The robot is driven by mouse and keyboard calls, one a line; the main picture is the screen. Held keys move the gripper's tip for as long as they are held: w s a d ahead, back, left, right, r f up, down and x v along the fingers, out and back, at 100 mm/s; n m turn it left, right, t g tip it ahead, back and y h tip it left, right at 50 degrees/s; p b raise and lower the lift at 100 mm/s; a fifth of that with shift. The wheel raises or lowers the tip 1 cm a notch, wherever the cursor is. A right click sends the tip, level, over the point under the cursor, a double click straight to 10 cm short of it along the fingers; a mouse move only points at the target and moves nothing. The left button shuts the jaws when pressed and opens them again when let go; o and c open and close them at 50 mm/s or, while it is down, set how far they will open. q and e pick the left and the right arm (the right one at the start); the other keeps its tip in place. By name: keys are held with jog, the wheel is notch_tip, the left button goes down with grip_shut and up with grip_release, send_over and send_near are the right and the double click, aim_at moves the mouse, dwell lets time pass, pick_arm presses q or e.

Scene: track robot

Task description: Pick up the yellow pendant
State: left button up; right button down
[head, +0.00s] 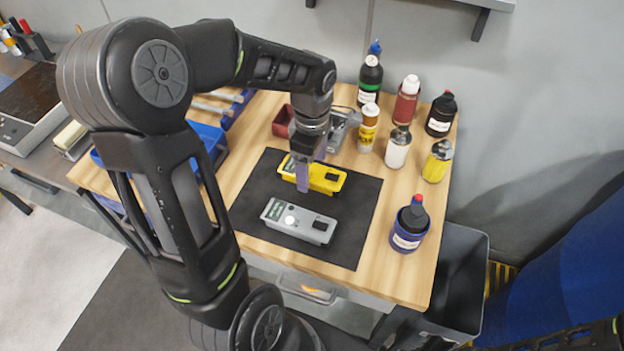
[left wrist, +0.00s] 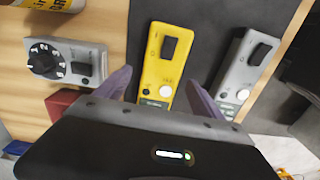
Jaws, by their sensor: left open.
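The yellow pendant (head: 325,179) lies flat on a black mat (head: 360,225) on the wooden table; it has a black switch and a white button. In the left wrist view the yellow pendant (left wrist: 168,52) extends away between my two purple fingers. My left gripper (head: 303,180) is open and points down over the left half of the pendant, partly hiding it. In the left wrist view my left gripper (left wrist: 161,90) has a finger at each side of the pendant's near end. I cannot tell whether the fingers touch it. My right gripper is not in view.
A grey pendant (head: 299,222) lies on the mat in front of the yellow one. A grey dial box (left wrist: 68,62) and a red bin (head: 282,122) are behind. Several bottles stand at the right, including a blue one (head: 407,240). A blue bin (head: 210,138) is left.

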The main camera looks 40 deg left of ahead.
pick_arm(q)
jog(key=shift+f, duration=0.55)
jog(key=shift+r, duration=0.1)
jog(key=shift+c, duration=0.5)
grip_shut()
